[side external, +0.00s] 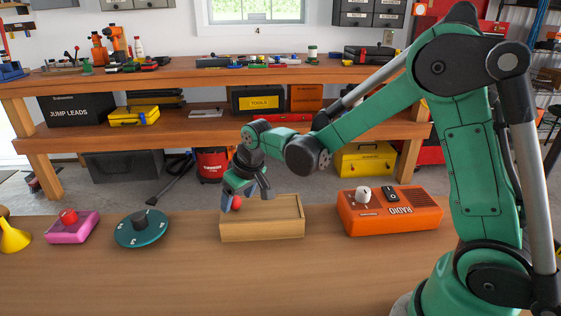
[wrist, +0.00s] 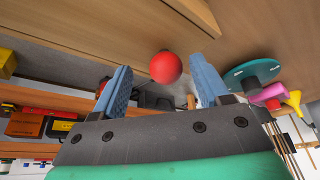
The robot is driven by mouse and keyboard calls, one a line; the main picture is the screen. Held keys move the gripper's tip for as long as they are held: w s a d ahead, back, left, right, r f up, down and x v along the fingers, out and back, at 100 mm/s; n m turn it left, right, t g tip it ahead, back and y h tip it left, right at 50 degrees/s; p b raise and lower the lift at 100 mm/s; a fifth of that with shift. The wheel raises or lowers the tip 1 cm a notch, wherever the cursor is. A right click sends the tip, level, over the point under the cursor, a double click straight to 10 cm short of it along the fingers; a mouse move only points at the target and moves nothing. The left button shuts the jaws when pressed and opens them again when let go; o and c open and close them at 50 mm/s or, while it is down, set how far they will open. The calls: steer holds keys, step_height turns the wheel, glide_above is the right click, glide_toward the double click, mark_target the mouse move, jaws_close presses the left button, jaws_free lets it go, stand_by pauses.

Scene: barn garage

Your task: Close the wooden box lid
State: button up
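The wooden box (side external: 262,229) sits on the table in the middle of the side external view; part of it also shows at the top of the wrist view (wrist: 125,25). How far its lid is open I cannot tell. A red ball (wrist: 166,67) lies between my gripper's blue fingers in the wrist view, with a gap visible on both sides. The same ball shows near the box's back left corner (side external: 237,202) in the side external view, partly hidden. What it is fixed to is hidden. My gripper (side external: 246,196) is open, low over the box's left end.
A teal disc (side external: 142,230) and a pink block with a red button (side external: 72,227) lie left of the box, with a yellow funnel (side external: 13,238) beyond. The table in front of the box is clear.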

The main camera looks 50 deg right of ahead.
steer(key=shift+a, duration=0.1)
steer(key=shift+v, duration=2.8)
steer(key=shift+s, duration=0.1)
steer(key=t, duration=0.1)
glide_toward(247, 214)
steer(key=v, duration=0.4)
steer(key=shift+t, duration=0.8)
steer(key=shift+s+a+f, duration=0.1)
steer(key=shift+s+f, duration=0.05)
steer(key=shift+s, duration=0.8)
steer(key=shift+s+a+f, duration=0.1)
steer(key=shift+s+f, duration=0.05)
steer(key=shift+s, duration=0.85)
steer(key=shift+s+f, duration=0.2)
steer(key=shift+s, duration=0.75)
